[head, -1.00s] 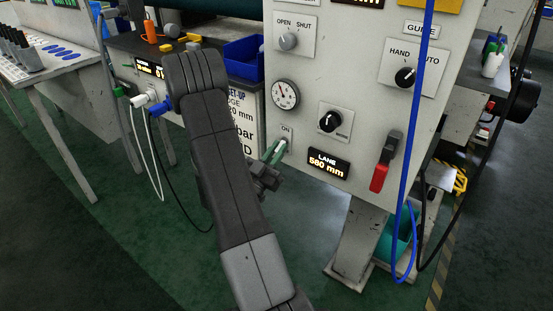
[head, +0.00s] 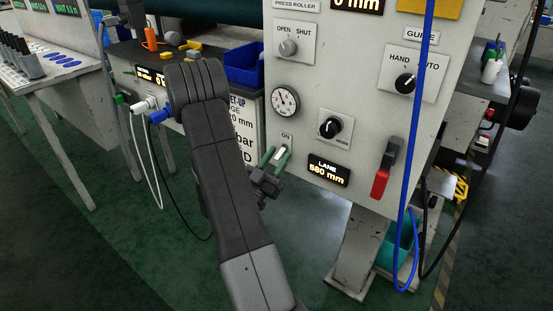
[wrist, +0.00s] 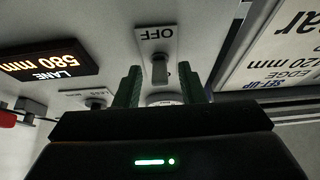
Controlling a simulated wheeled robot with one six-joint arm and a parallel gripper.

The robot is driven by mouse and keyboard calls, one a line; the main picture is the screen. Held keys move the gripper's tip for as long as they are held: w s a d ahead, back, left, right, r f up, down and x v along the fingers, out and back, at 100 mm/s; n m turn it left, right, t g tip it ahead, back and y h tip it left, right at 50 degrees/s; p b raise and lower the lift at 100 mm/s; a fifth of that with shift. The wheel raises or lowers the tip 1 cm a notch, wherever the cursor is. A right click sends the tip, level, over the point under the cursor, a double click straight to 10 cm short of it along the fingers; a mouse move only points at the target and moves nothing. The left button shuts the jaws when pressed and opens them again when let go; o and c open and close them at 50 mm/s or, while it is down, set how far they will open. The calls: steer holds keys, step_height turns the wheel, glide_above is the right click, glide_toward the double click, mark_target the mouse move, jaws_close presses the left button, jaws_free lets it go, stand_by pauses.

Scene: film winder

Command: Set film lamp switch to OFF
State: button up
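The lamp switch is a small toggle on a pale plate. In the head view the plate (head: 282,152) sits low on the grey panel, with ON at its upper end. In the wrist view, which is upside down, the plate (wrist: 152,42) shows OFF, and the grey toggle lever (wrist: 159,71) stands below that word. I cannot tell for certain which way the lever is thrown. My gripper (head: 275,160) is open, its green fingers apart on either side of the switch. In the wrist view the gripper (wrist: 161,88) has the lever between its fingers, with no clear contact.
The LANE display (head: 328,171) is just right of the switch. A rotary knob (head: 330,127) and a gauge (head: 285,100) sit above it. A red-handled lever (head: 381,182) and a hanging blue cable (head: 413,150) are farther right. A printed set-up sign (head: 243,125) is to the left.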

steer(key=b+v, duration=0.8)
steer(key=v, duration=0.5)
steer(key=shift+s+a+f+b, duration=0.15)
steer(key=shift+s+f+b, duration=0.1)
steer(key=shift+f+b, duration=0.1)
steer(key=shift+r, duration=0.1)
stand_by(2.1)
